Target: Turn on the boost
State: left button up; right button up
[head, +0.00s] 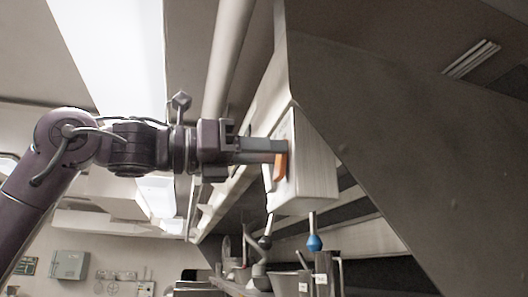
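A pale box (316,172) is fixed under the sloped grey hood, right of centre in the head view. Its narrow left face carries an orange part (281,166), which looks like a switch or lever. No readable boost label shows. My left gripper (276,151) reaches in from the left, with its fingertips at this face, next to the orange part. I cannot tell whether they touch it, or how far apart the fingers are. The fingers partly cover the face. Two rods stick out below the box, one with a black knob (265,242), one with a blue knob (314,242). My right gripper is out of view.
The large sloped hood panel (400,130) fills the right side, close to the box. A pale pipe (228,60) runs above my gripper. Below are a shelf with containers (288,283) and a grey wall box (70,265) far left.

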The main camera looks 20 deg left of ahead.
pick_arm(q)
jog(key=o, duration=0.3)
jog(key=shift+o, duration=0.2)
jog(key=r+b+v, duration=0.1)
jog(key=b+v, duration=0.1)
jog(key=v, duration=0.5)
jog(key=shift+s+a+f, duration=0.2)
jog(key=shift+a+f, duration=0.15)
jog(key=shift+f, duration=0.15)
jog(key=shift+d, duration=0.1)
